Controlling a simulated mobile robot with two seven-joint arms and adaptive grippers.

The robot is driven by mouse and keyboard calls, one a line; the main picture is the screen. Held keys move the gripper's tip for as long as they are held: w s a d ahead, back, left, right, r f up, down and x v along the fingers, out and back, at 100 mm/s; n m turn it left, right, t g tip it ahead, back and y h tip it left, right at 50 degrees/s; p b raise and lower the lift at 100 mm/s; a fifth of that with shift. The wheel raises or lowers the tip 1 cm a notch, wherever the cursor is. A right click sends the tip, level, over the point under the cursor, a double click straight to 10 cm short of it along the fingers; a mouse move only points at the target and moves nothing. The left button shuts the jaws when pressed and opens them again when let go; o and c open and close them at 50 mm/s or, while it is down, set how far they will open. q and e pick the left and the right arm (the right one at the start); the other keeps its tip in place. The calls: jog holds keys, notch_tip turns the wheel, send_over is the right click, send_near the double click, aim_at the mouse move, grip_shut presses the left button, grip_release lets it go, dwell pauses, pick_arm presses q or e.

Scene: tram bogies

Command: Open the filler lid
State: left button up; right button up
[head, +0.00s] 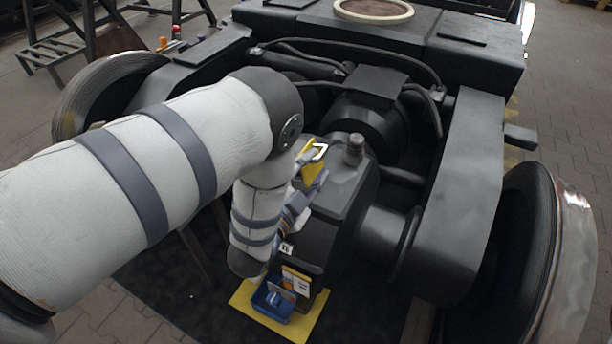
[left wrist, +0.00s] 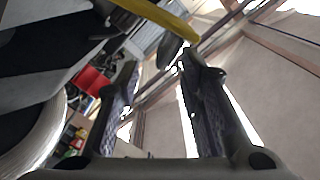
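A yellow flap with a pale looped edge, which looks like the filler lid (head: 313,169), stands at the left edge of the dark gearbox housing (head: 345,195) in the head view. A curved yellow bar (left wrist: 165,18), probably part of it, crosses the top of the left wrist view. My left gripper (head: 309,180) is right at the lid, partly hidden by my wrist. In the left wrist view its fingers (left wrist: 160,75) are apart with no object clearly gripped between them. A grey rounded piece shows beyond the fingertips. Contact with the lid is unclear. My right gripper is out of view.
A dark knobbed plug (head: 354,148) stands on top of the housing. Below, a blue box (head: 273,302) sits on a yellow mat (head: 312,322). The black bogie frame (head: 462,190) and wheels (head: 560,260) surround the housing. Hoses arch behind it.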

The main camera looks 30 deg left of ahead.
pick_arm(q)
jog(key=s, duration=0.4)
jog(key=shift+s, duration=0.2)
jog(key=shift+a, duration=0.1)
jog(key=s+a+f+n+g+y+p, duration=0.1)
jog(key=s+a+f+n+g+p, duration=0.15)
jog(key=s+f+g, duration=0.4)
jog(key=s+a+f+n+g+p, duration=0.1)
jog(key=s+f+n+g+p, duration=0.15)
jog(key=s, duration=0.65)
jog(key=s+d+r+n+g+p, duration=0.1)
jog(key=s+g, duration=0.4)
jog(key=s, duration=0.8)
jog(key=s+d+r+n+g, duration=0.1)
jog(key=s+n+g, duration=0.2)
jog(key=s, duration=1)
jog(key=g, duration=0.3)
jog(key=shift+s+r+n+g+p, duration=0.3)
jog(key=shift+r+p, duration=0.05)
jog(key=shift+p, duration=0.05)
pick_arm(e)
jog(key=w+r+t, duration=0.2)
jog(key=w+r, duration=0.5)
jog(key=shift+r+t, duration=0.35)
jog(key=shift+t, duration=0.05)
pick_arm(q)
jog(key=shift+w, duration=0.1)
